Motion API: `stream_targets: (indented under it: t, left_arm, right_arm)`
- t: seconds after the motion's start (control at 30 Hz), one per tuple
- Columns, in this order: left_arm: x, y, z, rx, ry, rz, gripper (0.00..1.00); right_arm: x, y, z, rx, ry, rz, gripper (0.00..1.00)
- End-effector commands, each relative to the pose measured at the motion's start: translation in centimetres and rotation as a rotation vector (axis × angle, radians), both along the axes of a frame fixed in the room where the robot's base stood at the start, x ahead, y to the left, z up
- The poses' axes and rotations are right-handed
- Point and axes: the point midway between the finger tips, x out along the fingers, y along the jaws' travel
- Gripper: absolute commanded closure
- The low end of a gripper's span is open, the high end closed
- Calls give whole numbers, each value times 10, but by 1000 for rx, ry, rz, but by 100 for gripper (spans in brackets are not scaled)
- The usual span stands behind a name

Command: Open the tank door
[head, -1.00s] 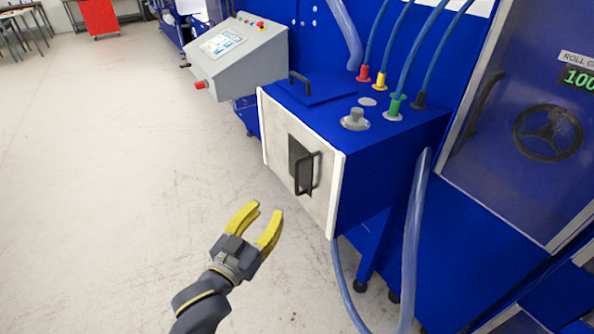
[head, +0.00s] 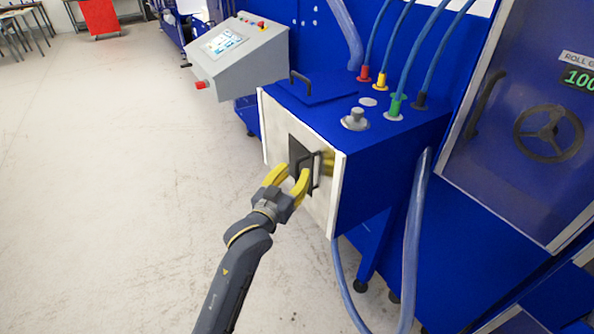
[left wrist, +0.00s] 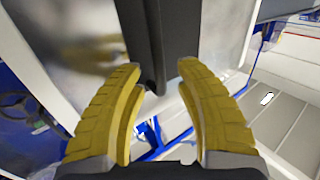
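The tank (head: 385,165) is a blue box with a pale metal door (head: 276,133) on its front. The door looks closed and carries a black handle (head: 316,172) over a dark plate. My left gripper (head: 289,172) has yellow fingers and is at the handle, close to the door. In the left wrist view the dark handle (left wrist: 152,60) stands between the two open fingertips (left wrist: 160,72), with a visible gap on each side. I cannot tell how deep the handle sits between them. My right gripper is in neither view.
A grey control console (head: 238,55) stands left of the tank. A clear hose (head: 413,245) hangs at its right side, and coloured hose fittings (head: 381,82) sit on top. A machine door with a wheel (head: 548,133) is at the right. The floor (head: 120,200) at left is clear.

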Motion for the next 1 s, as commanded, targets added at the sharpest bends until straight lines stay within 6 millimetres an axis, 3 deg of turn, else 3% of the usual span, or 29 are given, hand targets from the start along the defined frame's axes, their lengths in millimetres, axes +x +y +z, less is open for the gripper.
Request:
stream_targets:
  t: [0.23,0.63,0.93,1.0]
  left_arm:
    - [15,-7,0,1,0,0,66]
    - [18,-8,0,1,0,0,63]
    - [18,-8,0,1,0,0,98]
    - [18,-8,0,1,0,0,100]
  right_arm:
    - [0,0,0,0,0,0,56]
    - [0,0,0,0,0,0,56]
    - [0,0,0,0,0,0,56]
    - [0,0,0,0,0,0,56]
